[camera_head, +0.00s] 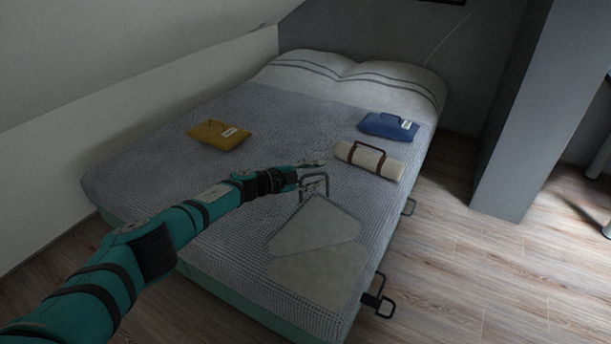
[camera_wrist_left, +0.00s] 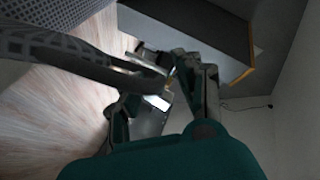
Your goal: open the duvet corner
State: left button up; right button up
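The grey-blue woven duvet (camera_head: 150,160) covers the bed. At its near right corner a pale, smooth flap (camera_head: 318,262) lies flat, with a crease across it. A grey loop handle (camera_head: 315,190) stands at the flap's far end; a grey bar, likely this handle, crosses the left wrist view (camera_wrist_left: 95,62). My left gripper (camera_head: 314,172) is at the top of the handle. Its fingers (camera_wrist_left: 172,95) look apart, with the bar close to them; whether they touch it is unclear. My right gripper is not in view.
A mustard pouch (camera_head: 219,135), a blue pouch (camera_head: 388,126) and a cream roll with brown straps (camera_head: 368,160) lie on the duvet. Dark handles (camera_head: 378,304) stick out from the bed's right side. A grey pillar (camera_head: 522,125) stands right of the bed; the wooden floor between is clear.

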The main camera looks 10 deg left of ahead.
pick_arm(q)
jog(key=v, duration=1.2)
